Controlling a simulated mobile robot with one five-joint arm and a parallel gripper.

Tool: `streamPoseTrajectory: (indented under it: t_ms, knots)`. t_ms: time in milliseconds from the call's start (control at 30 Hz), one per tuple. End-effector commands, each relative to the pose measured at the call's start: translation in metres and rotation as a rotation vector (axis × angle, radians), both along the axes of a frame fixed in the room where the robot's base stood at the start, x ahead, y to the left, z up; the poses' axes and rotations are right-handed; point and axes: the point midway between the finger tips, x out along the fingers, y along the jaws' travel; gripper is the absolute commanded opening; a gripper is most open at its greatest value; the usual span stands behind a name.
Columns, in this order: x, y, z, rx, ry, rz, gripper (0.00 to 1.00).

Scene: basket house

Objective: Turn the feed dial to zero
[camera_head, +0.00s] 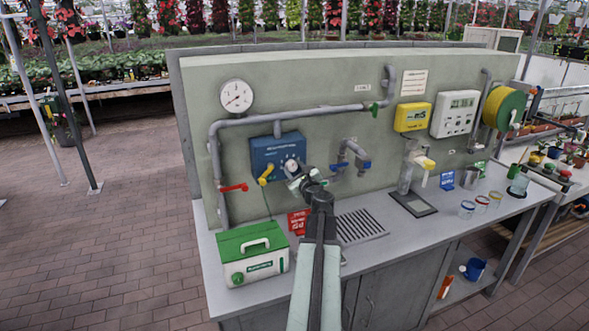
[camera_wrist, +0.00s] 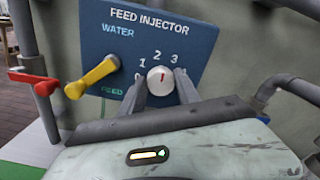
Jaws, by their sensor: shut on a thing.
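The blue feed injector box (camera_head: 268,150) is mounted on the grey-green wall panel; its face also shows in the wrist view (camera_wrist: 190,45). The feed dial (camera_wrist: 160,79) is a round white knob with a short red mark that looks to point roughly upward, near the 2. In the head view, the dial (camera_head: 291,164) shows just above my gripper (camera_head: 297,175).
A yellow lever (camera_wrist: 92,76) sits left of the dial on the box, beside the words WATER and FEED. A red lever (camera_wrist: 33,80) is further left. Blue-handled taps (camera_head: 350,160) are to the right. A green and white case (camera_head: 252,254) stands on the counter below.

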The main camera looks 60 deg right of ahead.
Motion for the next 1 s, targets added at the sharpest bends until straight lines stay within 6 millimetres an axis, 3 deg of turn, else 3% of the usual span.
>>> streamPoseTrajectory:
  t_ms: [1000]
  knots:
    - [-0.0002,0.0007,-0.0025,-0.519,0.385,-0.003,0.00]
